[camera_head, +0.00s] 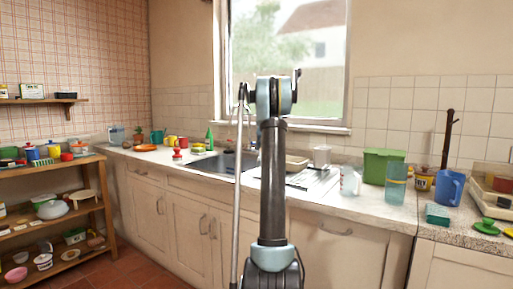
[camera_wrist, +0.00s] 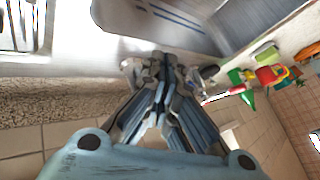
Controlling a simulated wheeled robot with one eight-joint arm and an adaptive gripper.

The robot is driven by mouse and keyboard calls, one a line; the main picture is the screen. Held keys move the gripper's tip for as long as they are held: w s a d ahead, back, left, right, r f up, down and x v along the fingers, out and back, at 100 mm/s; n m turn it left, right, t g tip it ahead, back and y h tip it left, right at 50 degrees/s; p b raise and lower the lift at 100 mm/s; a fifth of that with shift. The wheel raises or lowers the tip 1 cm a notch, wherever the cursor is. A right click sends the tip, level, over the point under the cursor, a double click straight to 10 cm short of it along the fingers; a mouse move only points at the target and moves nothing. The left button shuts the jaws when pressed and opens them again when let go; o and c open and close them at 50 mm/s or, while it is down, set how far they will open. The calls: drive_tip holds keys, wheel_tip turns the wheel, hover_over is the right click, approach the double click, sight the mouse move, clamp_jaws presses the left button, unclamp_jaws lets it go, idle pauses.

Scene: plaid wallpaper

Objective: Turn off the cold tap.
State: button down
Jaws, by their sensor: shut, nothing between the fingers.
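My gripper (camera_wrist: 160,62) shows in the wrist view with its fingers together and nothing between them. Its tips are over the back edge of the metal sink (camera_wrist: 165,22), which also shows in the head view (camera_head: 215,162). Small chrome tap parts (camera_wrist: 130,66) show just left of the fingertips, partly hidden by them. A dark rounded piece, perhaps a tap knob, (camera_wrist: 209,72) is just right of the fingers. I cannot tell which is cold or whether the fingers touch either. In the head view my arm hides the gripper and most of the tap area.
A green bottle (camera_head: 210,139) and several cups stand left of the sink. A clear glass (camera_head: 350,180), a green box (camera_head: 384,166) and a blue jug (camera_head: 451,187) stand to the right. The window (camera_head: 315,60) is behind. The wooden shelf (camera_head: 80,160) is far left.

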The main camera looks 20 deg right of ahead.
drive_tip(key=s+a+f+v, duration=0.1)
drive_tip(key=v, duration=0.9)
drive_tip(key=s+a+f+n+g, duration=0.1)
drive_tip(key=s+a, duration=0.4)
drive_tip(key=s, duration=0.3)
drive_tip(key=s+a+f+n+g, duration=0.1)
drive_tip(key=s+a, duration=0.5)
drive_tip(key=s, duration=0.3)
drive_tip(key=s+a+f+n+g, duration=0.1)
drive_tip(key=s+a+f, duration=0.3)
drive_tip(key=s, duration=0.6)
drive_tip(key=s+a+f+n+g, duration=0.1)
drive_tip(key=s+a+f, duration=0.1)
drive_tip(key=s+f, duration=0.6)
drive_tip(key=s+a+f+n, duration=0.1)
drive_tip(key=s+a+f, duration=0.25)
drive_tip(key=s, duration=0.75)
drive_tip(key=s+f+n+g+h, duration=0.1)
drive_tip(key=s+f, duration=1.3)
drive_tip(key=shift+s+a+n+g+h, duration=0.25)
drive_tip(key=shift+s+n+g+h, duration=0.05)
drive_tip(key=shift+f, duration=0.1)
